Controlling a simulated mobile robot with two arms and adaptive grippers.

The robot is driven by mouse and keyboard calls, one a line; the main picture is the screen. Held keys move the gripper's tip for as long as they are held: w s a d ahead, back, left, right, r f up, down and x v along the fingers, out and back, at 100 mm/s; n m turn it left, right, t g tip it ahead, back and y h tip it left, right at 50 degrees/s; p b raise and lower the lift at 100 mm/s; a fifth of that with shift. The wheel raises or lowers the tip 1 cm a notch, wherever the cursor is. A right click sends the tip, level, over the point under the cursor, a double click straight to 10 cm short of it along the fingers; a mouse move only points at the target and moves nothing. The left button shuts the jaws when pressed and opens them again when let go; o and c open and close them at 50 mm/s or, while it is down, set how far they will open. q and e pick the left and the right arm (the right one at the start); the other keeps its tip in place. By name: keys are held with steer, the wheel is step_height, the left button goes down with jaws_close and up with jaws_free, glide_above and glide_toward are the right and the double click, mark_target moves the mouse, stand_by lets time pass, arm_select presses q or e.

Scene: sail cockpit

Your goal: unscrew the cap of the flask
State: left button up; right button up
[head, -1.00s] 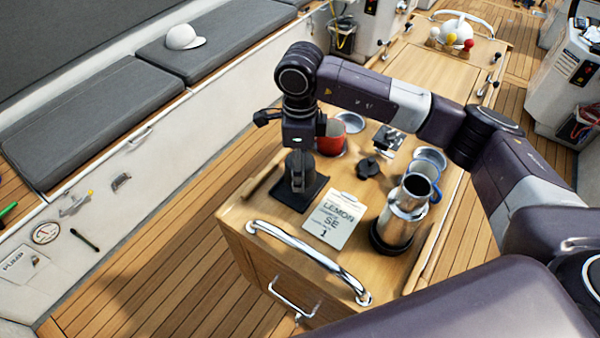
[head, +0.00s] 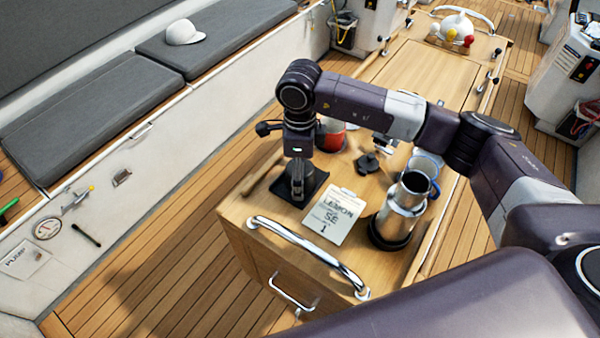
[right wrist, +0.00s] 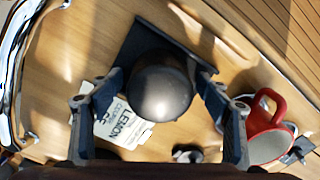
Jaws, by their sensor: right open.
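A dark grey flask with a smooth rounded cap (right wrist: 162,88) stands on a dark square pad (head: 317,181) near the left front of the wooden cockpit table. My right gripper (head: 298,175) points straight down over it. In the right wrist view the fingers are open on either side of the rounded cap, with a gap showing between them and it. In the head view the gripper hides much of the flask. My left gripper is not in view.
A card marked LEMON (head: 336,214) lies right of the pad. A red mug (right wrist: 266,146) is behind the flask. A chrome rail (head: 310,259) edges the front.

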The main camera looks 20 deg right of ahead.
steer(key=shift+r, duration=0.2)
steer(key=shift+w+r, duration=0.1)
steer(key=shift+r, duration=0.15)
step_height(320, 180, up, 11)
steer(key=b, duration=0.4)
steer(key=shift+f, duration=0.2)
steer(key=shift+r, duration=0.4)
